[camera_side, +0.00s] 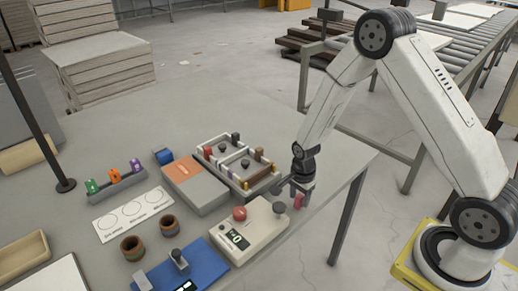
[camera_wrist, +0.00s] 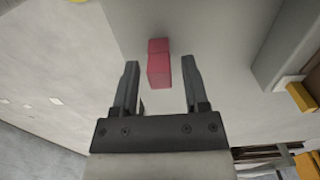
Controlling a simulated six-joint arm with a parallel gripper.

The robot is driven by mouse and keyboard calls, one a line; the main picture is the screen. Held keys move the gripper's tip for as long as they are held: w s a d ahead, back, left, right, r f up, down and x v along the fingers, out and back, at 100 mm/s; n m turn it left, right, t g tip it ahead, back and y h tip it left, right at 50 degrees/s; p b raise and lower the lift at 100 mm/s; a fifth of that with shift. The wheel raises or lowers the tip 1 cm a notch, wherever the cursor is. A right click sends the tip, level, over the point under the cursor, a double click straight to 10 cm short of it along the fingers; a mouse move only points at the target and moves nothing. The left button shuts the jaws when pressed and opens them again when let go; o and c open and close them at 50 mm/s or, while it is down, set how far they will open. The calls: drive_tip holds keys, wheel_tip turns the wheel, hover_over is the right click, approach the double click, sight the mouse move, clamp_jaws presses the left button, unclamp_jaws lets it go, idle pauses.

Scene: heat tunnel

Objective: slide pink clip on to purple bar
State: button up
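The pink clip (camera_side: 299,201) is a small block on the table near its right front edge, under my gripper (camera_side: 297,187). In the wrist view the pink clip (camera_wrist: 159,68) shows as a reddish-pink block between the fingertips of my gripper (camera_wrist: 160,63). The fingers are apart, with a gap on both sides of the clip.
A cream box with a red button (camera_side: 240,213) stands just left of the clip. A grey and orange box (camera_side: 194,184), two brown cups (camera_side: 132,248) and a blue device (camera_side: 180,271) lie further left. The table edge is close on the right.

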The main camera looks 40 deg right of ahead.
clamp_jaws()
drive_tip(key=shift+r, duration=0.2)
drive_tip(key=shift+r, duration=0.85)
drive_tip(key=s+a+r, duration=0.1)
drive_tip(key=s+r, duration=1)
drive_tip(key=s, duration=0.3)
drive_tip(key=shift+a, duration=0.2)
drive_tip(key=shift+w, duration=0.15)
